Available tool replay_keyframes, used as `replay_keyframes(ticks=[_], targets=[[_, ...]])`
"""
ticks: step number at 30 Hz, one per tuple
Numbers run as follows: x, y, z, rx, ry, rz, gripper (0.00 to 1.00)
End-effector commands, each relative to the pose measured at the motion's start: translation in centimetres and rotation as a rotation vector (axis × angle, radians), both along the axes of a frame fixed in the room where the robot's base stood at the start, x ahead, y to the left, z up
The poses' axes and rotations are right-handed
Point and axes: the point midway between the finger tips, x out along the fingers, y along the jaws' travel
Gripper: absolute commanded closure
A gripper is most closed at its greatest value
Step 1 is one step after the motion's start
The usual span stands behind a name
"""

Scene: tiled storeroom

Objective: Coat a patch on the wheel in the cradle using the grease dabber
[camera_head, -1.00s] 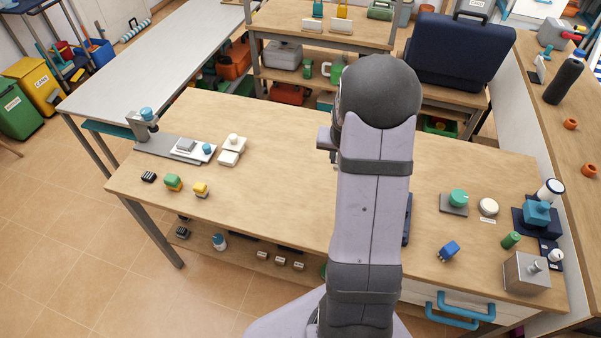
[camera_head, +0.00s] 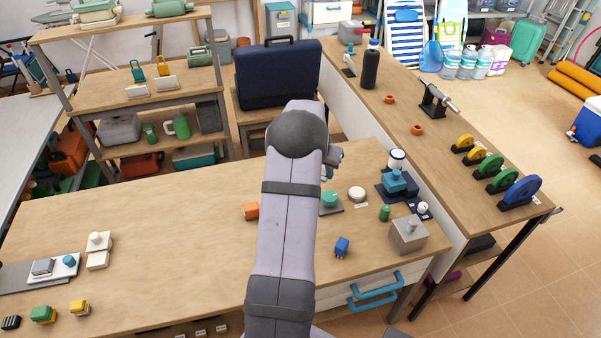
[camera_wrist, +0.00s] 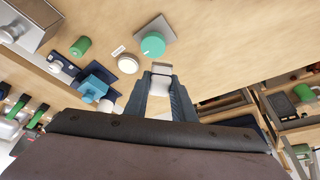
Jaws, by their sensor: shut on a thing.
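My gripper (camera_wrist: 160,88) is shut on a small pale, whitish piece (camera_wrist: 161,70) in the wrist view; whether this is the grease dabber I cannot tell. In the head view my arm hides most of the gripper, near the right part of the wooden bench. Several coloured wheels stand in dark cradles on the right-hand counter: yellow (camera_head: 464,142), green (camera_head: 490,164) and a larger blue wheel (camera_head: 522,189) at the near end. They are well apart from my gripper. I see no coated patch on them.
Below and around my gripper are a green round piece (camera_head: 330,199) on a grey plate, a white disc (camera_head: 357,194), a blue device (camera_head: 397,182), a green cylinder (camera_head: 385,213) and a grey box (camera_head: 408,235). A black stand (camera_head: 436,101) and dark bottle (camera_head: 371,66) occupy the counter.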

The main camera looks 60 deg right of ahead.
Motion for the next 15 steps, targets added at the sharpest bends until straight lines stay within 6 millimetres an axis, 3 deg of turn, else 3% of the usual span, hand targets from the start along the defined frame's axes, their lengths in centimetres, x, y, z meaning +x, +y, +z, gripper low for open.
replay_keyframes(ticks=[8,15], targets=[[-0.9,-0.6,-0.1,-0.001,0.001,-0.023,0.95],[-0.9,-0.5,-1.4,-0.001,0.001,-0.021,0.95]])
